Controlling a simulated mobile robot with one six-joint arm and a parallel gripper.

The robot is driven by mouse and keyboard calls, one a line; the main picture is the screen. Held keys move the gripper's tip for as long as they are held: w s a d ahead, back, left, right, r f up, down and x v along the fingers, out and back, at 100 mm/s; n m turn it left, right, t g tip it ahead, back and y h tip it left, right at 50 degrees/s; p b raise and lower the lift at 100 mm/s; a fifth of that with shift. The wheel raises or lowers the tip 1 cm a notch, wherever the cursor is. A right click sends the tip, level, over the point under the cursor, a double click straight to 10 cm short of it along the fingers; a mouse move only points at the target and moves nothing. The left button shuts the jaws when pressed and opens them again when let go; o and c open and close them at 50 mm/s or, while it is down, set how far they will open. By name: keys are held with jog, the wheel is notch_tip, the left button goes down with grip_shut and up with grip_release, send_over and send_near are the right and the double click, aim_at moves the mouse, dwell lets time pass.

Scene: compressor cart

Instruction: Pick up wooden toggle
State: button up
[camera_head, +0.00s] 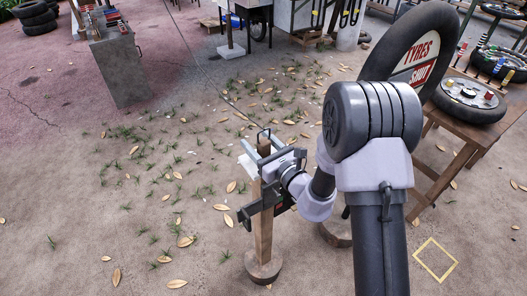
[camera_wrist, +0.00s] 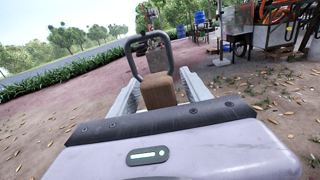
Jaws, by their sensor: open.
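A wooden post (camera_head: 264,232) stands upright on a round base (camera_head: 263,268), with a dark metal loop (camera_head: 262,132) at its top. My gripper (camera_head: 258,155) is at the upper part of the post, its fingers on either side of it. In the wrist view, my open gripper (camera_wrist: 160,80) has the brown block-shaped post top (camera_wrist: 158,92) between its fingers, with gaps visible. I cannot tell for sure whether this piece is the wooden toggle.
A wooden table (camera_head: 484,136) with tyres stands at the right, beside a large upright tyre sign (camera_head: 418,62). A grey cabinet (camera_head: 118,72) stands at the back left. A yellow square outline (camera_head: 435,260) lies on the ground. The leaf-strewn ground left of the post is open.

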grip_shut()
dwell(0.3)
jog(key=shift+w+r+p, duration=0.1)
jog(key=shift+r+p, duration=0.3)
jog(key=shift+r, duration=0.15)
notch_tip(320, 180, up, 3)
jog(key=shift+f+p, duration=0.2)
jog(key=shift+p, duration=0.55)
jog(key=s+d+p, duration=0.2)
jog(key=s+p, duration=0.3)
jog(key=s, duration=0.2)
jog(key=s+d+r+p, duration=0.1)
jog(key=s+p, duration=0.3)
jog(key=s, duration=0.4)
jog(key=shift+s+d+r+p, duration=0.2)
jog(key=shift+d+p, duration=0.15)
jog(key=shift+d, duration=0.5)
